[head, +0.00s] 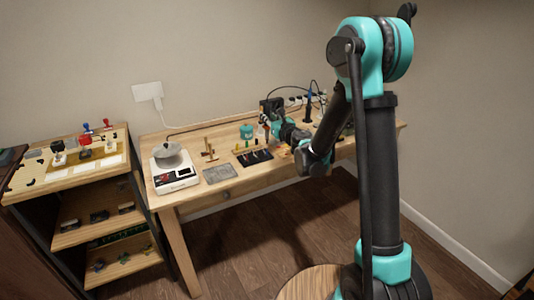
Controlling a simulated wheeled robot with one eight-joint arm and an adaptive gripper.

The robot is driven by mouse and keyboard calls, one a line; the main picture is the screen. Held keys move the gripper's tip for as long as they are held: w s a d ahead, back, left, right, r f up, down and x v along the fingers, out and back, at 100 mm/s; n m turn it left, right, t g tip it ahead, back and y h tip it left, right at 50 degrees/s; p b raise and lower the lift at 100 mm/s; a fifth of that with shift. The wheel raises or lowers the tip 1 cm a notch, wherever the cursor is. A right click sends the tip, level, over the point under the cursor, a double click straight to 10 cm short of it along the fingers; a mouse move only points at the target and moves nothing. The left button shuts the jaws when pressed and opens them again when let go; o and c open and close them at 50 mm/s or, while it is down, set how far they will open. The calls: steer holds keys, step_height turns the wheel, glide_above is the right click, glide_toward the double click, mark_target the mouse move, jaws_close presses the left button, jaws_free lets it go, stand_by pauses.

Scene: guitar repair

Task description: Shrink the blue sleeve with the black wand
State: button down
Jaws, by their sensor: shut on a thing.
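My gripper (268,133) is over the middle of the wooden workbench, small in the head view. It is shut on a thin dark thing that looks like the black wand (267,124), but it is too small to be sure. A black box (272,105) stands just behind it, with a black cable rising and looping to the right. I cannot make out the blue sleeve; it is too small or hidden behind my arm.
On the workbench (228,187) are a white device with a grey dome (175,170), a grey plate (219,173), a wooden stand (209,150), a teal pot (246,131) and a black tray (255,157). A shelf (85,205) is at left.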

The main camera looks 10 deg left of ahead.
step_height(320, 180, up, 10)
stand_by(0.7)
stand_by(0.4)
steer(key=w+d+f+m+t+h, duration=0.1)
steer(key=w+d+f+m+h, duration=0.1)
steer(key=d, duration=0.7)
steer(key=w+d+f+m+t+h, duration=0.1)
steer(key=w+d+f+m+h, duration=0.1)
steer(key=d+f+h, duration=0.2)
steer(key=w+d+f+m+t+h, duration=0.1)
steer(key=d+f+h, duration=0.3)
steer(key=d, duration=1.2)
step_height(320, 180, down, 4)
steer(key=shift+w+d+r+m, duration=0.2)
steer(key=shift+w+m, duration=0.4)
steer(key=shift+m, duration=0.3)
